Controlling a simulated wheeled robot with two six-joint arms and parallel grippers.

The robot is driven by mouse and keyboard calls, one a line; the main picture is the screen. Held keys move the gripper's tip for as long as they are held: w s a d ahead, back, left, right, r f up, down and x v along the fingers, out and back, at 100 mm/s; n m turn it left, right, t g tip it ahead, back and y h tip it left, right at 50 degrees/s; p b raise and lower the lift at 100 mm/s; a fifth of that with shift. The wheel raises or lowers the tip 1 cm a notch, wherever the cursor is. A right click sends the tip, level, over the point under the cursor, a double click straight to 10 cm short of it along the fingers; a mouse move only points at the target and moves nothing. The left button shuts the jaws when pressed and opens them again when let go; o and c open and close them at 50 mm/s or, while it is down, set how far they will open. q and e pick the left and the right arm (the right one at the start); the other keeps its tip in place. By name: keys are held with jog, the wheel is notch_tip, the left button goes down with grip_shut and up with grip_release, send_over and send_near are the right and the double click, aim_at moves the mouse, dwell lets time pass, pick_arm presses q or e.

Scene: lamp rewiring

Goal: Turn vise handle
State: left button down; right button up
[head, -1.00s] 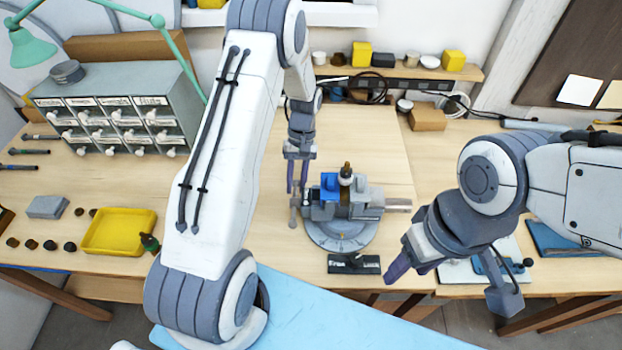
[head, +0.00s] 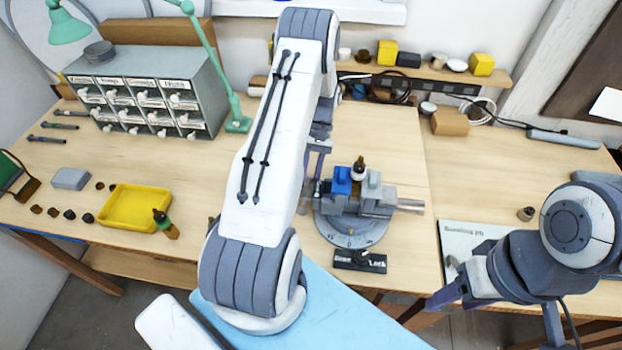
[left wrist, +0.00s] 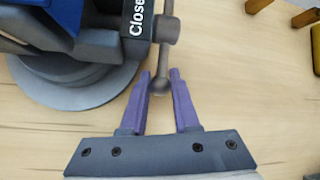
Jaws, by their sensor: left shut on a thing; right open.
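The grey vise (head: 375,205) with a blue jaw block (head: 341,182) stands on a round base on the workbench. A small dark bottle-like object (head: 358,168) is at its jaws. The vise handle (left wrist: 161,70) is a thin bar with a ball end, beside a "Close" label in the left wrist view. My left gripper (left wrist: 160,78) is shut on the handle near its ball end, one purple finger on each side. In the head view, my left arm hides much of this gripper (head: 311,182) and handle. My right gripper (head: 492,318) is open and empty at the front right.
A black labelled block (head: 360,261) lies in front of the vise. A printed sheet (head: 470,236) lies at right. Bare wood surrounds the vise's back and right.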

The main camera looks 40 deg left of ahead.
pick_arm(q)
jog(key=c, duration=0.7)
grip_release()
jog(key=shift+f, duration=0.1)
jog(key=shift+o, duration=0.2)
jog(key=b+v, duration=0.3)
jog(key=v, duration=0.7)
jog(key=shift+w+r+b, duration=0.15)
jog(key=shift+r+b, duration=0.1)
jog(key=shift+b, duration=0.15)
